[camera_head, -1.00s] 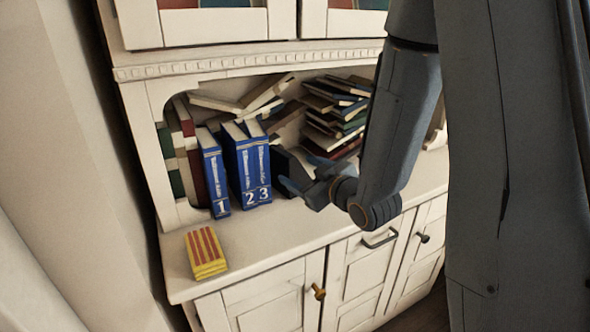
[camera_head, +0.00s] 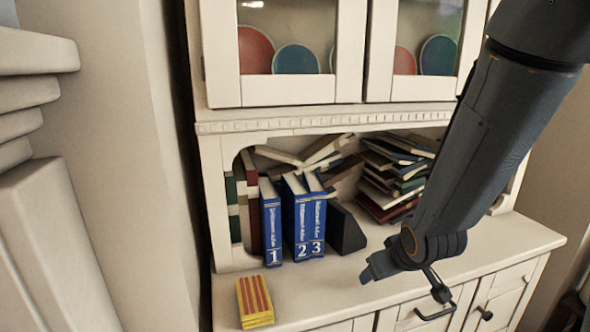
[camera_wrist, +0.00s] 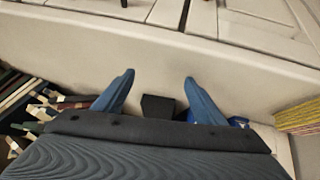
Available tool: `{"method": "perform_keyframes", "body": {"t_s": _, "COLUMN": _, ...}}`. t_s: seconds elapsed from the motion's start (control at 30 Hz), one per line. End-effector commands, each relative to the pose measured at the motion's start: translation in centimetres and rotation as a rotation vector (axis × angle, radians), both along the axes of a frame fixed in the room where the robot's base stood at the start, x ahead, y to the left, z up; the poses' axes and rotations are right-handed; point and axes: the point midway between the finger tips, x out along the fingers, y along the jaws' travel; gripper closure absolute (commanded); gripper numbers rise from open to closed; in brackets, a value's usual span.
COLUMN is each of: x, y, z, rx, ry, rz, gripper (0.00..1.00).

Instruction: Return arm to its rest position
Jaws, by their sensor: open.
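My gripper (camera_head: 378,266) is in front of the bookshelf hutch, over the counter of the white cabinet. The wrist view shows its two blue-grey fingers (camera_wrist: 159,82) spread apart with nothing between them. A dark wedge-shaped bookend (camera_head: 346,230) stands left of the gripper, against the numbered blue books (camera_head: 302,222). In the wrist view the bookend (camera_wrist: 158,107) shows beyond the gap between the fingers, apart from them. My arm crosses the right side of the head view and hides part of the cabinet.
A yellow and red striped block (camera_head: 255,302) lies on the counter (camera_head: 310,292) at the left front. A messy book pile (camera_head: 393,180) fills the right of the niche. Glass doors with plates (camera_head: 296,60) are above. A drawer handle (camera_head: 436,313) juts out below the gripper.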

Motion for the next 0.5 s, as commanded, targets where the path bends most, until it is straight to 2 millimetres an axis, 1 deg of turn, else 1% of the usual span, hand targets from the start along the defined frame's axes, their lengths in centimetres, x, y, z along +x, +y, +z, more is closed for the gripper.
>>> {"method": "perform_keyframes", "body": {"t_s": 0.17, "x": -5.3, "y": -0.1, "z": 0.3, "rx": 0.019, "ry": 0.219, "rz": -0.108, "gripper": 0.35}}
{"method": "perform_keyframes", "body": {"t_s": 0.3, "x": -10.3, "y": 0.4, "z": 1.0, "rx": 0.043, "ry": 0.404, "rz": -0.194, "gripper": 0.35}}
{"method": "perform_keyframes", "body": {"t_s": 0.4, "x": -13.4, "y": 1.0, "z": 1.7, "rx": 0.061, "ry": 0.513, "rz": -0.239, "gripper": 0.35}}
{"method": "perform_keyframes", "body": {"t_s": 0.5, "x": -15.5, "y": 1.5, "z": 2.3, "rx": 0.073, "ry": 0.587, "rz": -0.267, "gripper": 0.35}}
